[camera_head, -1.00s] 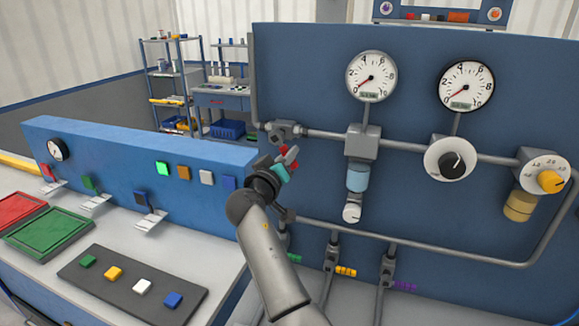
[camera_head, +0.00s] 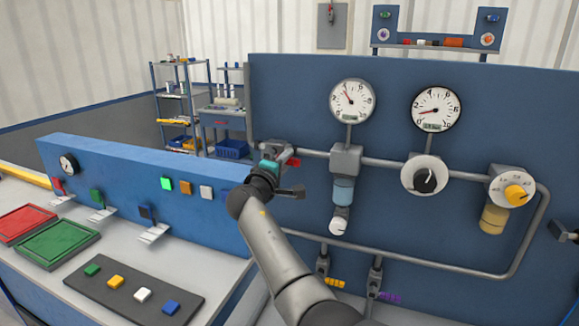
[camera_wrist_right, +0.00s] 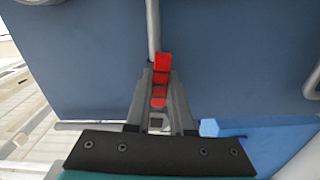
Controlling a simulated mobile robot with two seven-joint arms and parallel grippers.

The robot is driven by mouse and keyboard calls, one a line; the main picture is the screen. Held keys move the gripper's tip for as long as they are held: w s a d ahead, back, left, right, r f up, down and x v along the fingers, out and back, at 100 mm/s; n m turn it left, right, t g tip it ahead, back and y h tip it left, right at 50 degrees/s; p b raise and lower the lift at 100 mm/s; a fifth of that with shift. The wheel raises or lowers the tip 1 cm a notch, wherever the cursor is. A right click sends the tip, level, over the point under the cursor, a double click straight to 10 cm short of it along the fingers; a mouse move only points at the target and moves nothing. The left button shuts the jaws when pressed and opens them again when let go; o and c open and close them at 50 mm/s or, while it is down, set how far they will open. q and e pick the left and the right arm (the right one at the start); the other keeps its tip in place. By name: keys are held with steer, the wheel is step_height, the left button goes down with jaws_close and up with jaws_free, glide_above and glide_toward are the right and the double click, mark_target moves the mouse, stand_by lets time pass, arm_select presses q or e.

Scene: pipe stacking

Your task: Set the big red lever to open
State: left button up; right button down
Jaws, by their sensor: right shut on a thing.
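The big red lever (camera_head: 294,162) is at the upper left of the blue pipe panel, where the horizontal pipe begins. It points right, roughly along the pipe, and is partly hidden by my right gripper (camera_head: 272,163). In the right wrist view the red lever (camera_wrist_right: 161,80) sits between the two grey fingers (camera_wrist_right: 158,95), which are shut on it.
Two dials, the left gauge (camera_head: 352,106) and the right gauge (camera_head: 436,109), sit above the pipe. A black knob (camera_head: 425,179) and a yellow knob (camera_head: 516,193) are further right. A blue button console (camera_head: 120,180) stands at left.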

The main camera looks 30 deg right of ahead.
steer(key=shift+r+n+p, duration=0.3)
steer(key=shift+r+n, duration=0.2)
steer(key=shift+n, duration=0.1)
steer(key=c, duration=0.8)
jaws_free()
steer(key=shift+f, duration=0.1)
steer(key=b+v, duration=0.1)
steer(key=v, duration=1.4)
steer(key=shift+a+b, duration=0.15)
steer(key=shift+b, duration=0.25)
